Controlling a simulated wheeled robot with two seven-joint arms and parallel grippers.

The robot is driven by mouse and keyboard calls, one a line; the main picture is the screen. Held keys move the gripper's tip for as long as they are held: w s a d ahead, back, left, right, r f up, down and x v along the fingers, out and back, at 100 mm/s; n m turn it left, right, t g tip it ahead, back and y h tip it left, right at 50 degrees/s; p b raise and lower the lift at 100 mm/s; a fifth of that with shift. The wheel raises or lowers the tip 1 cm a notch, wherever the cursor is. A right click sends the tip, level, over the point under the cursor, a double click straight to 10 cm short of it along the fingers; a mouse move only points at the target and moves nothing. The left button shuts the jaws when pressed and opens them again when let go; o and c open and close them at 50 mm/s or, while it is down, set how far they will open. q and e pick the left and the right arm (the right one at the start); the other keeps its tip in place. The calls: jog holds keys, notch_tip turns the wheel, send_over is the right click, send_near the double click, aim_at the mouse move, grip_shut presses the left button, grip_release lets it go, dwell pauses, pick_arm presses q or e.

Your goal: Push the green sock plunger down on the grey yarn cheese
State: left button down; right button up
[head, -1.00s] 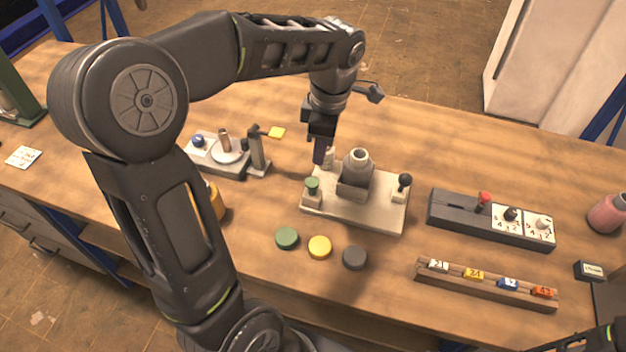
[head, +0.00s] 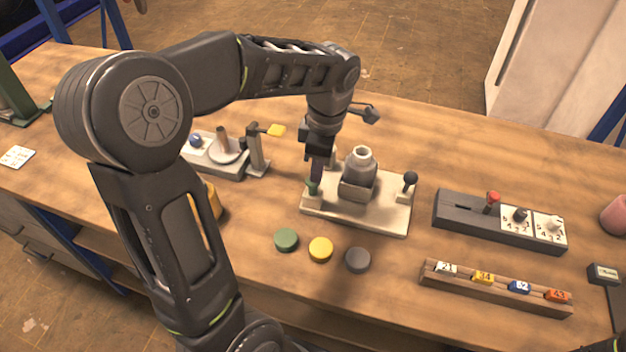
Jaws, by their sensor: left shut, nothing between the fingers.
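The green plunger (head: 312,189) stands at the left end of a cream base plate (head: 384,221). A grey body with a round neck (head: 361,167), likely the grey yarn cheese, sits in the middle of that plate. My left gripper (head: 317,181) is shut and empty, pointing down with its fingertips right at the top of the green plunger. The fingers partly hide the plunger, so I cannot tell whether they touch it or how far down it is.
A black-knobbed lever (head: 409,180) stands on the plate's right end. Green (head: 286,240), yellow (head: 320,249) and grey discs (head: 358,260) lie in front. A dark slider box (head: 463,220) and a wooden rack of numbered tags (head: 500,291) are to the right. A small scale-like device (head: 235,168) stands left.

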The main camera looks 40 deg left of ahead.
pick_arm(q)
notch_tip(320, 180, down, 3)
jog(key=b, duration=0.3)
jog(key=shift+f, duration=0.15)
jog(key=shift+r+p, duration=0.3)
jog(key=d, duration=0.1)
jog(key=w+d+r, duration=0.1)
jog(key=shift+w+d+p, duration=0.15)
jog(key=shift+d+p, duration=0.15)
jog(key=shift+d, duration=0.05)
notch_tip(320, 180, up, 8)
jog(key=shift+w+d, duration=0.15)
jog(key=shift+d, duration=0.2)
